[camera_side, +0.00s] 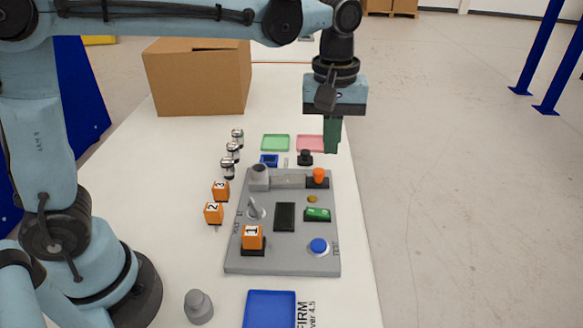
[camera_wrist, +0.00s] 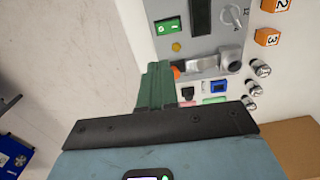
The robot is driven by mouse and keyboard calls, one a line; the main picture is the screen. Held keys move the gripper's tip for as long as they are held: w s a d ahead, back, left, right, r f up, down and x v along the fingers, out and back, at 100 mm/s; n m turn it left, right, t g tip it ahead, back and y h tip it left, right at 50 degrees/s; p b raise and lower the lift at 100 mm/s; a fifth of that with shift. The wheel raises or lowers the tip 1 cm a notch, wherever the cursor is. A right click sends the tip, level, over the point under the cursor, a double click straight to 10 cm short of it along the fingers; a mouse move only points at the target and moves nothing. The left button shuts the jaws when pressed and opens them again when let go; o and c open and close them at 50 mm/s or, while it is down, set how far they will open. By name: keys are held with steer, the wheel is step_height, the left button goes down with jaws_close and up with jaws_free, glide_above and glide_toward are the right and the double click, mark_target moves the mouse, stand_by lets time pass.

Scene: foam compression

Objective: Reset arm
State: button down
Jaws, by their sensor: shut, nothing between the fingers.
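My gripper (camera_side: 332,150) hangs from the arm, pointing down, above the far right part of the table in the side view. Its green fingers are together with nothing between them, and they also show in the wrist view (camera_wrist: 155,72). The grey panel (camera_side: 283,262) lies on the table below and nearer the side camera. It carries an orange block marked 1 (camera_side: 252,237), a blue button (camera_side: 319,245), a green switch (camera_side: 317,214), an orange knob (camera_side: 318,176) and a dark slot (camera_side: 285,217).
Orange blocks 2 (camera_side: 214,213) and 3 (camera_side: 220,190) and several metal cylinders (camera_side: 228,168) stand left of the panel. Green (camera_side: 275,142) and pink (camera_side: 308,142) trays lie behind it. A cardboard box (camera_side: 200,80) stands at the back left. A blue tray (camera_side: 270,308) lies in front.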

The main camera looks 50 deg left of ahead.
steer(key=s+a+f+m+t, duration=0.3)
steer(key=s+a+m+t, duration=0.3)
steer(key=s+a+m, duration=0.2)
steer(key=s+a, duration=0.2)
steer(key=shift+s+a+f, duration=0.2)
steer(key=shift+a+f, duration=0.15)
steer(key=shift+f, duration=0.05)
steer(key=c, duration=1.7)
jaws_free()
steer(key=shift+s+a+f+t, duration=0.1)
steer(key=shift+s+t, duration=0.05)
steer(key=shift+t, duration=0.15)
steer(key=shift+o, duration=1.1)
steer(key=shift+m, duration=0.4)
steer(key=shift+o, duration=1.2)
steer(key=shift+w+d+r, duration=0.2)
steer(key=shift+w, duration=0.1)
steer(key=o, duration=0.3)
steer(key=w+d+m+g, duration=0.1)
steer(key=w+d+r+m+g, duration=0.1)
steer(key=w+d+m+g, duration=0.1)
steer(key=w+m, duration=0.1)
steer(key=shift+w+d+r, duration=0.1)
steer(key=shift+d+r, duration=0.3)
steer(key=m+g, duration=0.4)
steer(key=m, duration=0.1)
glide_above(318, 211)
steer(key=f, duration=0.2)
step_height(318, 211, down, 12)
steer(key=shift+r, duration=0.15)
